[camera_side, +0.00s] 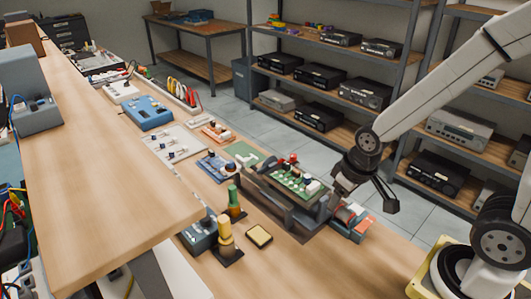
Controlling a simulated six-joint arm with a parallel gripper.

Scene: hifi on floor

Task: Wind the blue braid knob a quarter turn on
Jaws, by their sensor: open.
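I cannot single out a blue braid knob in the side view; it is too small to tell or hidden. A small blue-grey unit (352,224) with red and orange parts sits at the right edge of the workbench. My gripper (368,198) is open and empty, with its fingers spread, just above and behind this unit. The gripper appears apart from it. Its near finger partly overlaps the dark holder beside the unit, so contact there is unclear.
A green circuit board (294,180) rests in a dark holder (285,207) left of my gripper. A raised wooden shelf (100,150) runs along the left. Shelves with equipment (318,75) stand behind.

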